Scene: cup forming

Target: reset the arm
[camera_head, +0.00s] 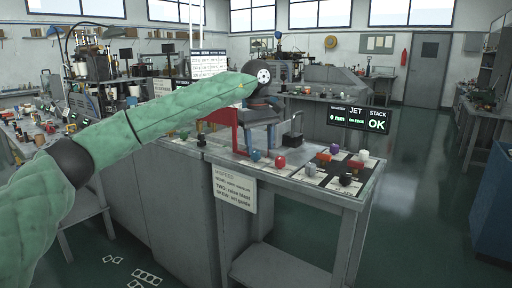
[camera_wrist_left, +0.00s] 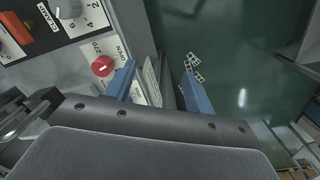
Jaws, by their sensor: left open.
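My left arm comes in from the left in the head view, in a green quilted sleeve, and reaches over the grey bench. My left gripper (camera_head: 258,146) hangs fingers-down above the bench's control panel. In the left wrist view its two blue fingers (camera_wrist_left: 158,68) are spread, with nothing between them. A red knob (camera_wrist_left: 103,66) on the panel sits just left of the left finger; the red knob also shows in the head view (camera_head: 281,162). My right gripper is not in view.
The bench (camera_head: 330,192) carries several more knobs, including a white one (camera_head: 363,155) and a black one (camera_head: 346,179). A display reading "JET" and "OK" (camera_head: 359,117) stands behind. A sign (camera_head: 235,188) hangs on the front. The floor (camera_head: 415,190) at right is clear.

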